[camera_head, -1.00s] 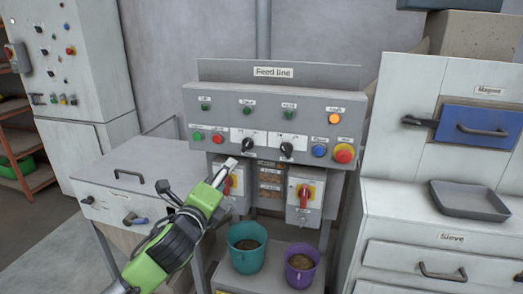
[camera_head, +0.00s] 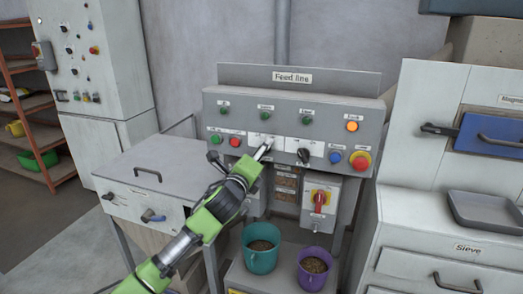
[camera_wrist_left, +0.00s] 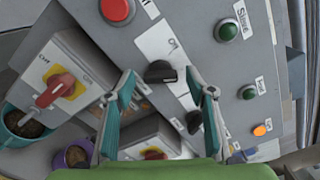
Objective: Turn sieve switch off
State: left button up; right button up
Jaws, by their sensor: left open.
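The grey Feed line panel (camera_head: 225,103) carries two black rotary knobs on white plates. The left knob (camera_wrist_left: 160,72) shows in the left wrist view and is covered by my gripper in the head view. The right knob (camera_head: 304,155) is uncovered; it also shows in the wrist view (camera_wrist_left: 192,122). Which knob is labelled for the sieve is too small to read. My left gripper (camera_head: 264,150) is at the panel in front of the left knob. In the wrist view its open fingers (camera_wrist_left: 161,84) stand either side of that knob; contact cannot be told. My right gripper is out of view.
A red emergency button (camera_head: 360,161) and blue button (camera_head: 334,156) sit right of the knobs. A red-handled isolator (camera_head: 319,199) hangs below. Teal (camera_head: 260,257) and purple (camera_head: 315,277) buckets stand underneath. A green lamp (camera_wrist_left: 228,30) is labelled Sieve.

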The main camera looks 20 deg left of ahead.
pick_arm(q)
jog(key=shift+w, duration=0.5)
jog(key=c, duration=1.1)
